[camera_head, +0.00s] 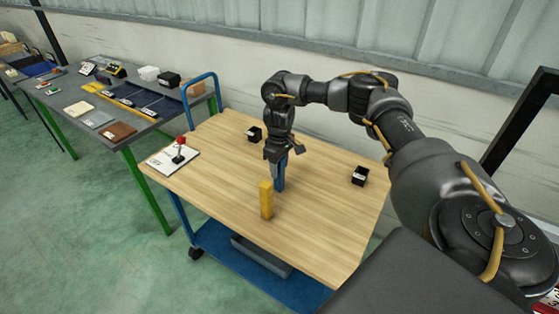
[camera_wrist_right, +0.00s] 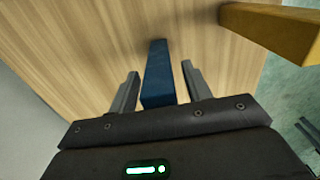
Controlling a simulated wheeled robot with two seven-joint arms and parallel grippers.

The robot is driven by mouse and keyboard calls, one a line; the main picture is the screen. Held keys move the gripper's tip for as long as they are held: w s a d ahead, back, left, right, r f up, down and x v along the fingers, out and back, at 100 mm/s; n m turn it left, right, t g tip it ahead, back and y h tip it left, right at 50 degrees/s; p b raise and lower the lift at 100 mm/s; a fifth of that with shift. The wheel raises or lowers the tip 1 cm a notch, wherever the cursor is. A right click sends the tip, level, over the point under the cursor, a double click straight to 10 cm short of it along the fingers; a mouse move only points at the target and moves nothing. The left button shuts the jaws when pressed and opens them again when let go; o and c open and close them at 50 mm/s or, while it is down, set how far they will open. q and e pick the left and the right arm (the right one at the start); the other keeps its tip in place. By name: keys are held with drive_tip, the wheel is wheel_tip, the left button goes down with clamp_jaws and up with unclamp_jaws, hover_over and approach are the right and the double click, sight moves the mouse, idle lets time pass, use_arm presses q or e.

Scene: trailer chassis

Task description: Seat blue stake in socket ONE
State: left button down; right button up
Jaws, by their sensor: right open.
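The blue stake (camera_head: 281,178) stands upright on the wooden cart top, partly hidden behind my right gripper (camera_head: 284,157). In the right wrist view the blue stake (camera_wrist_right: 158,76) lies between the two spread fingers of the right gripper (camera_wrist_right: 160,72), with a gap on each side. The right gripper is open, pointing down over the stake. Two small black sockets are on the cart top: one (camera_head: 254,134) behind and left of the gripper, one (camera_head: 360,176) to its right. Their labels are too small to read, so I cannot tell which is ONE.
A yellow stake (camera_head: 266,201) stands upright in front of the blue one; it also shows in the right wrist view (camera_wrist_right: 278,30). A white board with a red-topped lever (camera_head: 180,150) is at the cart's left edge. The cart's blue handle (camera_head: 201,92) rises behind. The right front is clear.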

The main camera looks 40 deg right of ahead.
wheel_tip(320, 180, up, 12)
drive_tip(key=shift+r+p, duration=0.1)
drive_tip(key=shift+p, duration=0.6)
